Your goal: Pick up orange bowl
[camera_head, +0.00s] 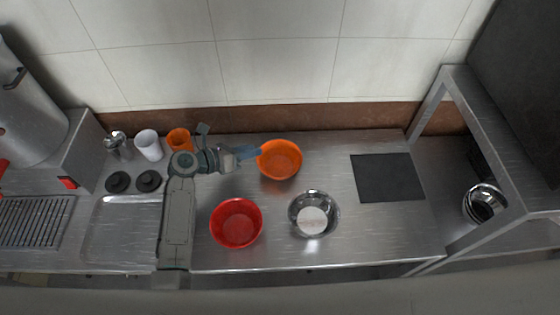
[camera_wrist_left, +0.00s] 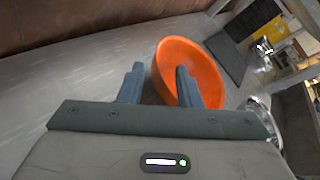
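The orange bowl (camera_head: 279,160) stands upright and empty on the steel counter, right of my left gripper (camera_head: 252,153). In the left wrist view the orange bowl (camera_wrist_left: 205,62) lies ahead, and my left gripper (camera_wrist_left: 158,85) is open. One finger shows over the bowl's inside and the other outside its left edge, so the near rim appears between them. I cannot tell whether either finger touches the bowl. My right gripper is in neither view.
A red bowl (camera_head: 237,223) and a metal bowl (camera_head: 307,203) with white contents stand nearer the front. A white cup (camera_head: 149,146) and an orange cup (camera_head: 179,139) are at the back left. A dark board (camera_head: 387,178) lies right, with bare counter before it.

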